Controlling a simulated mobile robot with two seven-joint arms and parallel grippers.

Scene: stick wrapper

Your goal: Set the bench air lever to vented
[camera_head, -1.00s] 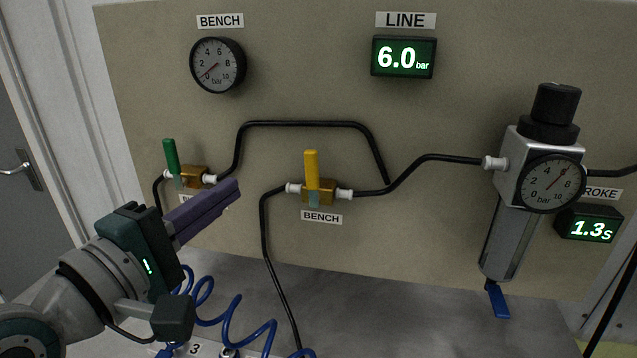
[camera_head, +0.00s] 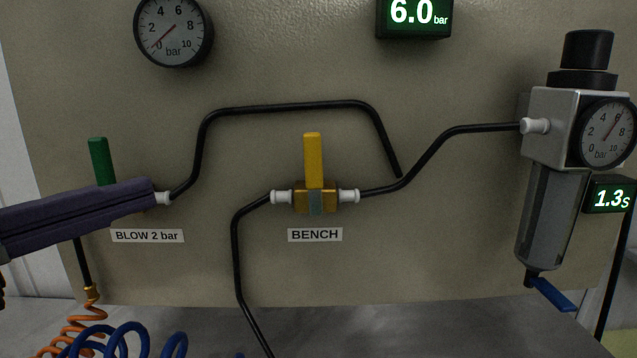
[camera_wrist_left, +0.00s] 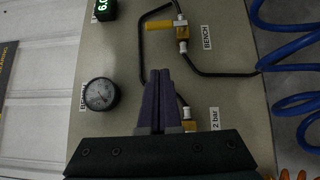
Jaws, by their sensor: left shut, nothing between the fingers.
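The yellow bench air lever (camera_head: 313,160) stands straight up on its brass valve (camera_head: 330,196), above the BENCH label (camera_head: 315,235). It points across the black tube running through the valve. In the left wrist view the lever (camera_wrist_left: 158,26) is at the top, beyond the fingertips. My left gripper (camera_head: 152,190) is shut and empty. Its purple fingers come in from the left, in front of the green lever's valve, left of the yellow lever and apart from it. In the left wrist view the closed fingertips (camera_wrist_left: 160,74) point up the picture. My right gripper is not in view.
A green lever (camera_head: 101,161) stands upright above the BLOW 2 bar label (camera_head: 147,236). The round gauge (camera_head: 173,30) reads about 0; the line display (camera_head: 414,14) shows 6.0 bar. The regulator (camera_head: 556,180) stands at right. Black tubes loop between valves. Coiled hoses lie below left.

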